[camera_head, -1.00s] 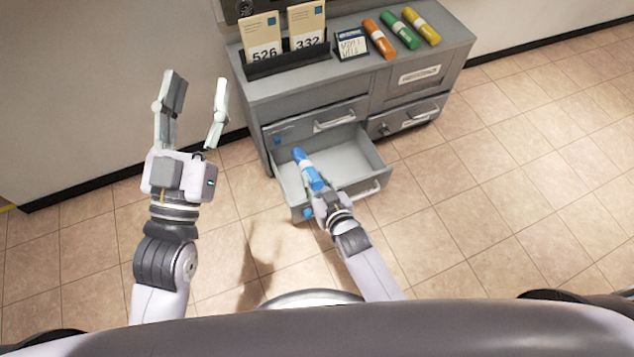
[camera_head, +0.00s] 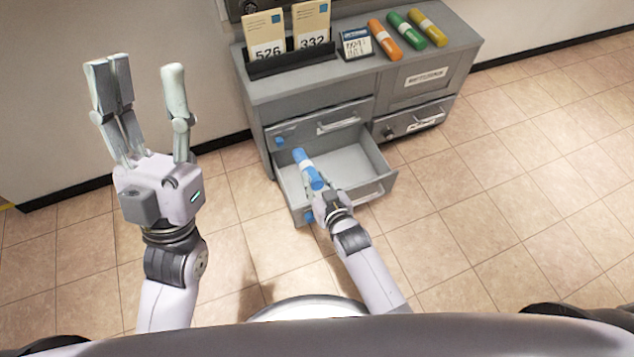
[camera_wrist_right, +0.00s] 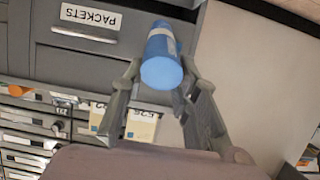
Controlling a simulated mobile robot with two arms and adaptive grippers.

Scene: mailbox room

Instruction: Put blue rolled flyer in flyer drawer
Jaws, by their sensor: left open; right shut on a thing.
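The blue rolled flyer (camera_head: 303,160) has a white band and is held in my right gripper (camera_head: 322,187). In the head view it lies over the left part of the open lower-left drawer (camera_head: 350,160); whether it touches the drawer cannot be told. In the right wrist view the flyer (camera_wrist_right: 162,70) is between the two fingers (camera_wrist_right: 155,95), its blue end facing the camera. My left gripper (camera_head: 141,72) is raised, open and empty, well left of the cabinet.
The grey cabinet (camera_head: 262,90) stands against the wall. On its top are a holder with numbered envelopes (camera_head: 268,42), a small card stand (camera_head: 355,43), and orange (camera_head: 384,40), green (camera_head: 404,30) and yellow (camera_head: 428,28) rolls. The tiled floor at right is clear.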

